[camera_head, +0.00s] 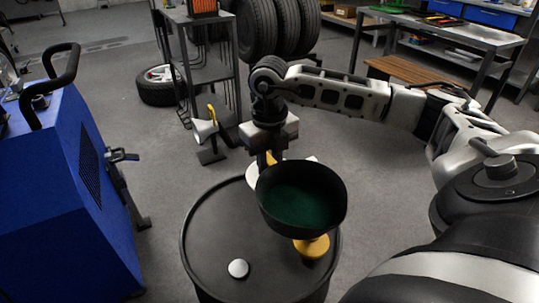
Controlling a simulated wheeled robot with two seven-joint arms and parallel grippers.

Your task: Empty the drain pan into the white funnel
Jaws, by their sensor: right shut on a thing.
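The drain pan (302,207) is a round black pan with dark green liquid in it. My right gripper (270,160) is shut on its far rim and holds it over the black drum. I cannot tell whether the pan is tilted. A white thing, probably the white funnel (252,176), shows behind the pan's far left edge; the pan hides most of it. A yellow funnel-like piece (312,247) stands on the drum, partly under the pan's near right side. My left gripper is not in view.
The black drum (210,251) has a small white cap (238,268) on top. A blue machine (60,210) with black handles stands at the left. A grey cart (203,73) and tires (275,28) are behind. Open floor lies between the drum and the blue machine.

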